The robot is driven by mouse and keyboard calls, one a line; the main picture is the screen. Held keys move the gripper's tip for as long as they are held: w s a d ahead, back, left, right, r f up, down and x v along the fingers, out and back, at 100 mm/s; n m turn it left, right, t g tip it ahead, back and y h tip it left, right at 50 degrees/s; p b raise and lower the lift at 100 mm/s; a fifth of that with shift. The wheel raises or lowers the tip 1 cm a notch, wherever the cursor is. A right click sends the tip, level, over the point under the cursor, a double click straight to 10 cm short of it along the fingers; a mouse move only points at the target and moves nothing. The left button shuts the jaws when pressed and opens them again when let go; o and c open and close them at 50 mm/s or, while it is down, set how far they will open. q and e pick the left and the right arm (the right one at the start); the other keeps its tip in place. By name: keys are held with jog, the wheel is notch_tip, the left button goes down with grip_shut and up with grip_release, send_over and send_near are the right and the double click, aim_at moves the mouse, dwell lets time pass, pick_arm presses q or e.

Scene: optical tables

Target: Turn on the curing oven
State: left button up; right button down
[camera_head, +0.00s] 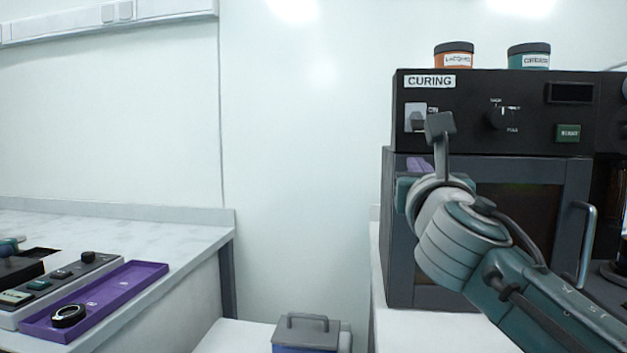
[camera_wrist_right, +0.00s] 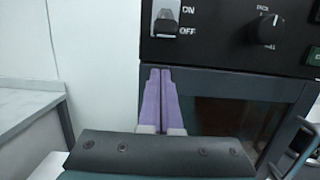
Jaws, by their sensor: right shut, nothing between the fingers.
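The curing oven (camera_head: 486,83) is a dark box on the right table, with a "CURING" label and a black control panel on top. Its rocker switch (camera_head: 415,112) is at the panel's left, marked ON above and OFF below; it also shows in the right wrist view (camera_wrist_right: 165,20). The dark lever sits at the lower, OFF end. My right gripper (camera_head: 420,163) is in front of the oven, just below the panel. Its purple fingers (camera_wrist_right: 160,72) are shut and empty, below the switch and apart from it in the wrist view. My left gripper is out of view.
The panel also has a knob (camera_head: 501,117), a dark display (camera_head: 572,92) and a green button (camera_head: 568,133). The oven door handle (camera_head: 586,245) sticks out. Two jars (camera_head: 454,56) (camera_head: 529,56) stand on top. A left table (camera_head: 190,240) holds a purple tray (camera_head: 118,293).

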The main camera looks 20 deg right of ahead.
aim_at(419, 126)
jog(key=shift+s+a+r+p, duration=0.15)
jog(key=shift+s+r+p, duration=0.1)
jog(key=shift+r, duration=0.25)
jog(key=shift+s+a+r+p, duration=0.15)
jog(key=shift+s+r, duration=0.05)
jog(key=shift+r, duration=0.3)
jog(key=shift+s+a+r+p, duration=0.3)
jog(key=shift+s+r, duration=0.15)
jog(key=shift+r, duration=0.1)
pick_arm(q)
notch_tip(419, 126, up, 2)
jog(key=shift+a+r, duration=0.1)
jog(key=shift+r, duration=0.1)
